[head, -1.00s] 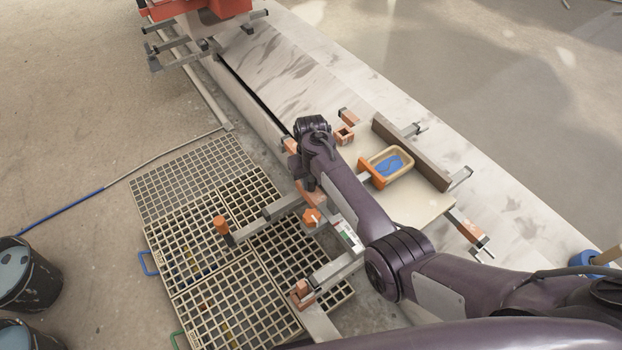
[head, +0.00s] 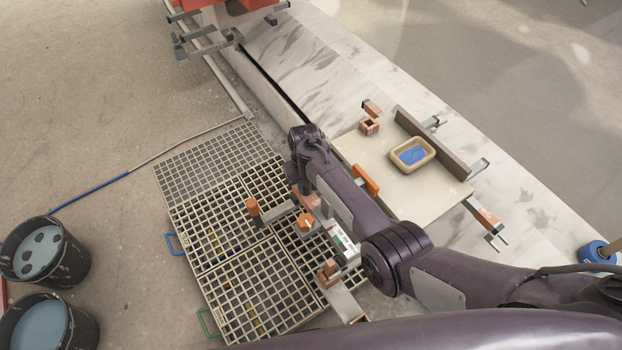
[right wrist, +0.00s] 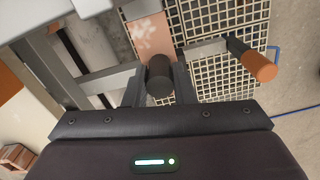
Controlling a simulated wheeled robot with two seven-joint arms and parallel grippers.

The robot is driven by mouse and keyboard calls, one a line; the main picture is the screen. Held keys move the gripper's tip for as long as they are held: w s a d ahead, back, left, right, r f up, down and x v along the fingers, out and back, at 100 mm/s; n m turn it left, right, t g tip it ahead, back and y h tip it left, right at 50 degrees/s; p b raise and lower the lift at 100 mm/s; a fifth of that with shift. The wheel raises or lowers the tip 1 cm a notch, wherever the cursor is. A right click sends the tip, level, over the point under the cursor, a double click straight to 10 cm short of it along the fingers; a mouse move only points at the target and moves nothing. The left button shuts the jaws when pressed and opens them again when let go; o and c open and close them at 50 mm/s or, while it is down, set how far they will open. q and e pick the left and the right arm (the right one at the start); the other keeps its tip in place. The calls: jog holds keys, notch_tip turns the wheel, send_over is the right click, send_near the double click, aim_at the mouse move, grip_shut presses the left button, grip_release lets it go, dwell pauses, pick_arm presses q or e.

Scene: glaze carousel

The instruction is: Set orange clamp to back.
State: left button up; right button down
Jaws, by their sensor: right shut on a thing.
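My right gripper (head: 300,188) is shut at the near edge of the pale board, over the grates. In the right wrist view its fingers (right wrist: 159,88) close around a dark cylinder (right wrist: 160,78), which appears to be part of the orange clamp. The orange clamp's bright orange jaw (head: 365,180) shows at the board's edge, apart from the tan tray. An orange end piece (head: 305,220) shows over the grates. My forearm hides the middle of the clamp. My left gripper is not in view.
The tan tray (head: 433,157) with blue contents sits on the board (head: 400,199). A brown bar (head: 432,143) with clamps lines the far side. A clamp with an orange handle (head: 253,208) lies over the grates (head: 222,237). Buckets (head: 75,262) stand at left.

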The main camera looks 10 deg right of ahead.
jog(key=shift+a, duration=0.2)
jog(key=c, duration=1.5)
grip_release()
jog(key=shift+s+a, duration=0.1)
jog(key=shift+r, duration=0.2)
notch_tip(320, 180, up, 6)
jog(key=shift+r+p, duration=0.2)
jog(key=shift+p, duration=0.65)
jog(key=shift+r, duration=0.5)
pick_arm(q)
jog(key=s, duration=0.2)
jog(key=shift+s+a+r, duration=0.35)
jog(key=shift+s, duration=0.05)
